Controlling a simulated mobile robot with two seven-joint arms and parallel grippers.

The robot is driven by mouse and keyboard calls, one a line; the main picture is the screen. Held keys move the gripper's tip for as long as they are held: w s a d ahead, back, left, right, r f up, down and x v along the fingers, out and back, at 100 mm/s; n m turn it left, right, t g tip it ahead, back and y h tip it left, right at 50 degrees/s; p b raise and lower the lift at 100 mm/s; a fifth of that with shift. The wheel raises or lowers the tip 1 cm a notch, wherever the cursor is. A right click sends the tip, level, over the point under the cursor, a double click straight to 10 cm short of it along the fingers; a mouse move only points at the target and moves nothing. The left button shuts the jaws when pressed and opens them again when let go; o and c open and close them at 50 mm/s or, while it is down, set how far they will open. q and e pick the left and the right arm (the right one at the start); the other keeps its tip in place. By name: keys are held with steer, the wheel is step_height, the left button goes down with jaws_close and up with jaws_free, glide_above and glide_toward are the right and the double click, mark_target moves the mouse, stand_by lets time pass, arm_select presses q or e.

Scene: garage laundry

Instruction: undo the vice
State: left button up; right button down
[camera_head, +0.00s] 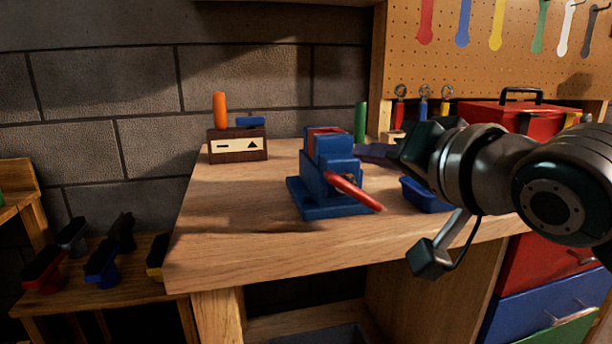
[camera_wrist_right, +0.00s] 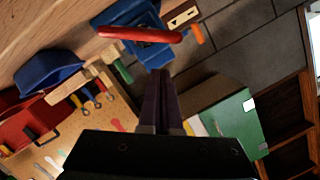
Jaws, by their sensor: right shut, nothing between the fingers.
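The blue vice (camera_head: 325,185) stands on the wooden workbench, with its red handle bar (camera_head: 355,190) slanting down to the right across its front. A reddish patch shows at the top of the vice; I cannot tell what it is. In the right wrist view the vice (camera_wrist_right: 150,52) is at the top, with the red handle (camera_wrist_right: 140,34) lying across it. My right gripper (camera_head: 362,152) is shut and empty, just right of the vice at about the height of its upper part. Its fingers (camera_wrist_right: 160,74) point towards the vice; whether they touch it is unclear. My left gripper is out of view.
A blue bin (camera_head: 425,196) sits on the workbench (camera_head: 240,215) under my right arm. A green cylinder (camera_head: 360,122) stands behind the vice. A red toolbox (camera_head: 510,117) is at right. The bench's front left is clear.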

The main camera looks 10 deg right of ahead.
mark_target(350, 188)
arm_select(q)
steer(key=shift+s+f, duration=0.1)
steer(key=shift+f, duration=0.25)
arm_select(e)
steer(key=shift+s+a+f, duration=0.15)
steer(key=shift+a+f, duration=0.6)
steer(key=shift+f, duration=0.3)
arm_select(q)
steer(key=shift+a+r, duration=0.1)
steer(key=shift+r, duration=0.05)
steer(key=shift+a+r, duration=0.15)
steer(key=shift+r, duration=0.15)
arm_select(e)
steer(key=shift+a, duration=0.1)
arm_select(q)
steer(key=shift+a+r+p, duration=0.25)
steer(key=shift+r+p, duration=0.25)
steer(key=shift+p, duration=0.3)
arm_select(e)
steer(key=shift+a+n+h, duration=0.15)
steer(key=shift+n+h, duration=0.15)
steer(key=shift+n, duration=0.3)
